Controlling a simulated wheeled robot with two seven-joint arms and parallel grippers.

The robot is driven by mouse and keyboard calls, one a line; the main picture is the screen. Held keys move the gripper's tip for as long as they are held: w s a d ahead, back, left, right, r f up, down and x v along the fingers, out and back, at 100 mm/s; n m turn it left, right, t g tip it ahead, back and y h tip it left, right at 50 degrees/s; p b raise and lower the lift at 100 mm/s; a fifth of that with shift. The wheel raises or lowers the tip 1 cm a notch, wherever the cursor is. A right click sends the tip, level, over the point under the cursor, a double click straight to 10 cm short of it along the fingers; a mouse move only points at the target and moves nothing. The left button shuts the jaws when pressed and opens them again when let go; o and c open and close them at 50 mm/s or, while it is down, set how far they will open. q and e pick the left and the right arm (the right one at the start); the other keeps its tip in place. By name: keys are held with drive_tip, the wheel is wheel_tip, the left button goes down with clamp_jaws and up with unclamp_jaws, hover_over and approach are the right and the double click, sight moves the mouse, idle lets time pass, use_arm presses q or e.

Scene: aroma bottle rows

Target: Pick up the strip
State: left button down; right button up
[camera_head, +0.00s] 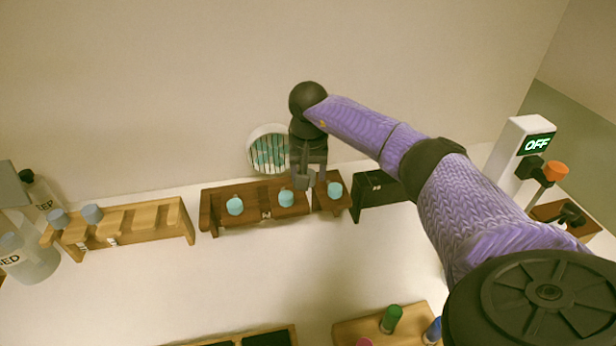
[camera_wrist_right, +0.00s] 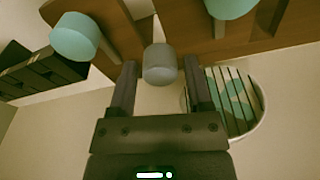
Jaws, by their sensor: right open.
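My right gripper (camera_head: 303,178) hangs over the wooden racks by the back wall, and its open fingers (camera_wrist_right: 161,88) point down at them. A small grey cylinder (camera_wrist_right: 160,64) shows between the fingertips in the wrist view; I cannot tell whether the fingers touch it. Several strips (camera_head: 270,153), pale with teal parts, stand in a round white dish (camera_head: 251,147) behind the racks, just left of my right gripper. In the wrist view the strips (camera_wrist_right: 235,100) and dish (camera_wrist_right: 262,113) lie right of the fingers. No single strip stands apart. My left gripper is not in view.
A dark brown rack (camera_head: 265,216) and a smaller rack (camera_head: 331,207) hold teal-capped bottles (camera_head: 235,205). A black rack (camera_head: 383,190) stands right. A light wooden rack (camera_head: 130,222) with grey-blue caps is left.

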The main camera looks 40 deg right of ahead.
drive_tip(key=c, duration=0.8)
drive_tip(key=shift+r, duration=0.25)
wheel_tip(320, 180, up, 18)
drive_tip(key=p, duration=0.3)
drive_tip(key=shift+f, duration=0.25)
